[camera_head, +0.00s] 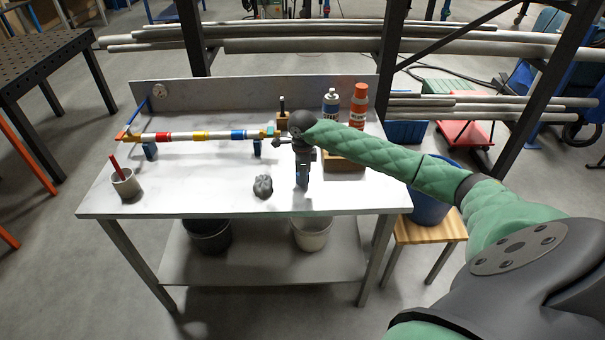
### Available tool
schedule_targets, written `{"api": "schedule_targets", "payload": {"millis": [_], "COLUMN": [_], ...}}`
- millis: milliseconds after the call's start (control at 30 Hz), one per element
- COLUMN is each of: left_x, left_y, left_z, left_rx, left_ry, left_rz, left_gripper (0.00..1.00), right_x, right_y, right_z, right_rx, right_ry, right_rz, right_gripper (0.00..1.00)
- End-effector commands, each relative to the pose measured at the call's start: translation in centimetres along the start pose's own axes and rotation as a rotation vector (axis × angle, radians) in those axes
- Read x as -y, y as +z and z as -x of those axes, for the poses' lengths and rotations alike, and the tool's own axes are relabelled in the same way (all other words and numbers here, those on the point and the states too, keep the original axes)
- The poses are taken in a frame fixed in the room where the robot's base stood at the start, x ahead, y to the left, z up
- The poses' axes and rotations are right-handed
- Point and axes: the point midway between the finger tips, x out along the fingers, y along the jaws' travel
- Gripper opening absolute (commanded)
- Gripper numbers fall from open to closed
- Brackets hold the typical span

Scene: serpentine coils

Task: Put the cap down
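A long white tube with red, yellow and blue bands (200,135) lies raised on blue supports (150,151) along the bench. Its right end, with a small teal part (270,130), is close to my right wrist. No cap can be made out with certainty. My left gripper is out of view.
A crumpled grey lump (263,187) lies left of my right gripper. A cup with a red stick (126,184) stands at the left. A white bottle (330,105) and an orange bottle (359,106) stand at the back right. The front middle of the bench is clear.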

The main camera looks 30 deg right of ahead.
Motion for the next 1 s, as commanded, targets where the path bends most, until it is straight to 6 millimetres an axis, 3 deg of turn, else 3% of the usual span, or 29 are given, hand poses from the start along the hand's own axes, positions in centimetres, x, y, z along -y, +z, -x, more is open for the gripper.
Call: {"api": "schedule_targets", "payload": {"millis": [33,100,467,733,1000], "left_x": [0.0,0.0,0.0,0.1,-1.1], "left_y": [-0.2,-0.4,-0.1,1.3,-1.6], "left_z": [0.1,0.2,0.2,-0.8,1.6], "left_rx": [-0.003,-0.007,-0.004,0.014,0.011], "left_ry": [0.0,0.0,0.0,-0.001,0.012], "left_rz": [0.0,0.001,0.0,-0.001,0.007], "left_gripper": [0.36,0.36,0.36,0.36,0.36], "right_x": [0.0,0.0,0.0,0.1,0.1], "right_y": [0.0,0.0,0.0,0.0,0.0], "right_z": [0.0,0.0,0.1,0.9,3.0], "right_rx": [0.0,0.0,0.0,0.0,0.0], "right_ry": [0.0,0.0,0.0,-0.002,-0.002], "right_rz": [0.0,0.0,0.0,0.0,0.0], "right_gripper": [0.52,0.64,0.64,0.64,0.64]}}
